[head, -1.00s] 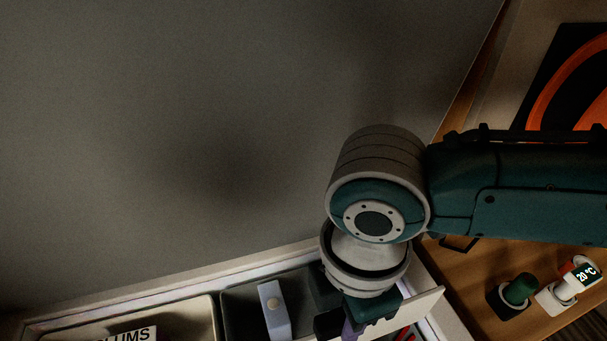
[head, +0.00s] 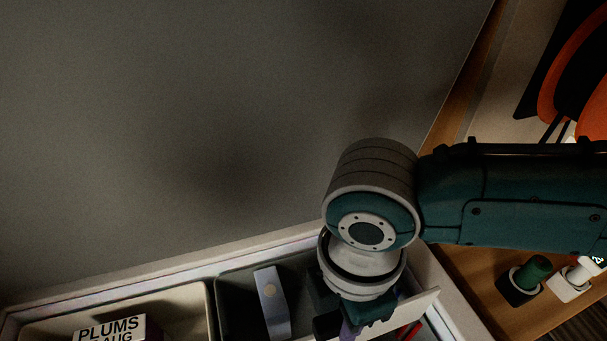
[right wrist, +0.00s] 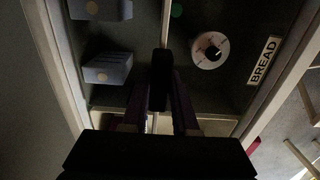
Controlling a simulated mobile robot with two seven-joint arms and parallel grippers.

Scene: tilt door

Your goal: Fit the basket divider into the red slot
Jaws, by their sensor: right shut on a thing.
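My right gripper (head: 352,325) hangs over the dark compartment in the head view, partly hidden by its own wrist. In the right wrist view, its purple fingers (right wrist: 160,105) are shut on a dark part between them. A pale thin panel, apparently the basket divider (head: 425,300), sticks out to the right of the gripper in the head view. In the right wrist view a pale edge (right wrist: 166,25) lines up with the fingers. Red marks (head: 412,329), perhaps of the red slot, show below the panel. Whether the panel sits in a slot cannot be told. My left gripper is not in view.
A blue-grey carton (head: 271,300) stands in the dark compartment (head: 235,290). A plums box (head: 110,328) is in the pale left bin. A round white thing (right wrist: 210,50) and a bread label (right wrist: 263,60) are on the other side. A large grey panel (head: 200,140) rises behind.

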